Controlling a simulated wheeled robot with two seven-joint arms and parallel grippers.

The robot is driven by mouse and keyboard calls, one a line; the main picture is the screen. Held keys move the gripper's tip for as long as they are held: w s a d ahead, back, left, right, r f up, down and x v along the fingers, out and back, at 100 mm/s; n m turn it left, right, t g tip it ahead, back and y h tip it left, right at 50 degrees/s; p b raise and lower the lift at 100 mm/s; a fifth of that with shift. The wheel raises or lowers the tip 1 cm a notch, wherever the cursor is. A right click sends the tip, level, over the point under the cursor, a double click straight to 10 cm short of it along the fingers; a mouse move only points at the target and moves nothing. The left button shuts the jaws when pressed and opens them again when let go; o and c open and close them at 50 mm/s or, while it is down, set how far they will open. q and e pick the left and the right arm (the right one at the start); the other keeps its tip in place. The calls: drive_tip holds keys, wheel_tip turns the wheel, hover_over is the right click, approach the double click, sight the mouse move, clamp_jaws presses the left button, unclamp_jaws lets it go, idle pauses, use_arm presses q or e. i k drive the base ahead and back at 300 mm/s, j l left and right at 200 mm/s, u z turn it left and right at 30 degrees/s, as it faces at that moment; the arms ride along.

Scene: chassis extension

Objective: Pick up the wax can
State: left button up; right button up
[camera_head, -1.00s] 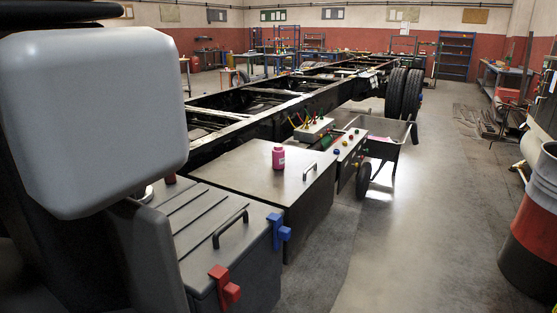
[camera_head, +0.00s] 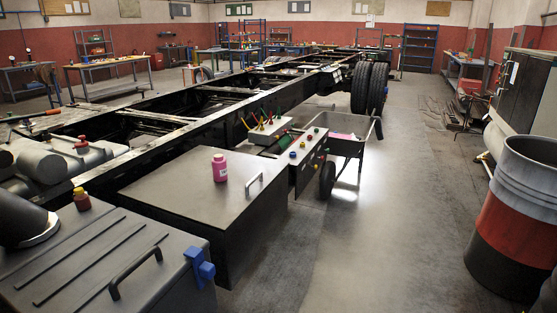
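A pink can (camera_head: 219,168) with a pale label stands upright on the flat lid of a dark box (camera_head: 165,190) beside the chassis, left of the picture's centre. It is the likeliest wax can, but its label is too small to read. A smaller dark red bottle with a yellow cap (camera_head: 82,199) stands further left, near the grey ribbed box. Neither of my grippers shows in the head view, and nothing touches the pink can.
The grey ribbed box (camera_head: 100,265) with a black handle and blue latch is nearest. The long chassis frame (camera_head: 150,160) runs to the back. A wheelbarrow (camera_head: 345,140) stands past the control panel. A red-and-grey barrel (camera_head: 510,225) stands at right. The floor between is clear.

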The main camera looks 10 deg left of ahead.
sight(218, 162)
drive_tip(key=i+l+z, duration=0.35)
drive_tip(key=i, duration=0.35)
drive_tip(key=i+z, duration=0.3)
drive_tip(key=i, duration=0.35)
drive_tip(key=i+l+u, duration=0.1)
drive_tip(key=i+u, duration=0.3)
drive_tip(key=i+l+u, duration=0.25)
drive_tip(key=i+u, duration=0.15)
drive_tip(key=i, duration=0.15)
drive_tip(key=i+l+u, duration=0.15)
drive_tip(key=u, duration=0.25)
drive_tip(key=i+l+u, duration=0.35)
drive_tip(key=l+u, duration=0.2)
drive_tip(key=u, duration=0.2)
drive_tip(key=i+l+u, duration=0.15)
drive_tip(key=l+u, duration=0.2)
drive_tip(key=i+l+u, duration=0.1)
drive_tip(key=l+u, duration=0.35)
drive_tip(key=l, duration=0.2)
